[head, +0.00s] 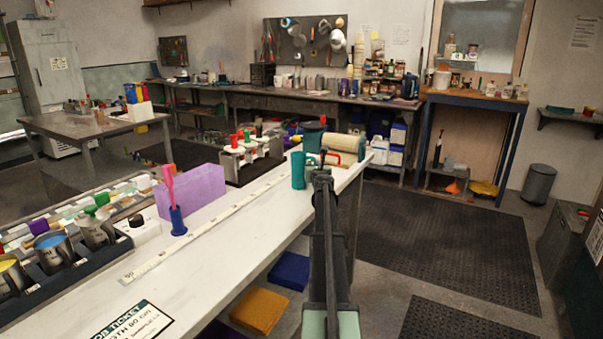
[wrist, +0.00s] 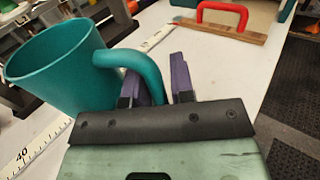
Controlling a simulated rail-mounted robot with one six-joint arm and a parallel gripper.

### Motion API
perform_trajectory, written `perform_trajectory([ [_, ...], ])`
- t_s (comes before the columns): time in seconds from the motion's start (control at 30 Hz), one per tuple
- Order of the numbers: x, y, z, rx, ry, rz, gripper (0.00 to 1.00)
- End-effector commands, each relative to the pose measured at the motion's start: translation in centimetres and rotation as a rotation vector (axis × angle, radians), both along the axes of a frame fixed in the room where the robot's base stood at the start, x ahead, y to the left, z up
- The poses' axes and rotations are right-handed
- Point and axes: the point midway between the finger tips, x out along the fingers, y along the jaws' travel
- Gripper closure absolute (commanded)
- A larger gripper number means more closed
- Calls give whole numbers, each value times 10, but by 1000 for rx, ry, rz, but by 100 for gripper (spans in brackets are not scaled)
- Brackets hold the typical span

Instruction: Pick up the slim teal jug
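The slim teal jug (head: 298,171) stands upright on the white bench, near its right edge in the head view. In the wrist view the jug (wrist: 58,68) fills the upper left, with its open mouth showing and its handle curving right toward my gripper (wrist: 160,82). The two purple fingers are apart. The handle's outer curve reaches between them, with a gap to the right finger; firm contact with the left finger cannot be told. In the head view my gripper (head: 323,160) is just right of the jug, partly hidden by my own arm.
A red-handled tool (wrist: 222,22) with a wooden base lies beyond my fingers. A measuring strip (head: 200,230) runs along the bench. A dark teal container (head: 313,137) stands behind the jug.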

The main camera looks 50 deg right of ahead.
Motion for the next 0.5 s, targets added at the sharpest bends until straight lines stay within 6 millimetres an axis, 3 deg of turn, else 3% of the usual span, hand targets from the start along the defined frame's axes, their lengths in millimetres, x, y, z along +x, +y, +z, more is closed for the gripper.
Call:
perform_trajectory([
  [0.03, 0, 0, 0, 0, 0, 0, 85],
  [0.13, 0, 0, 0, 0, 0, 0, 100],
  [0.5, 0, 0, 0, 0, 0, 0, 100],
])
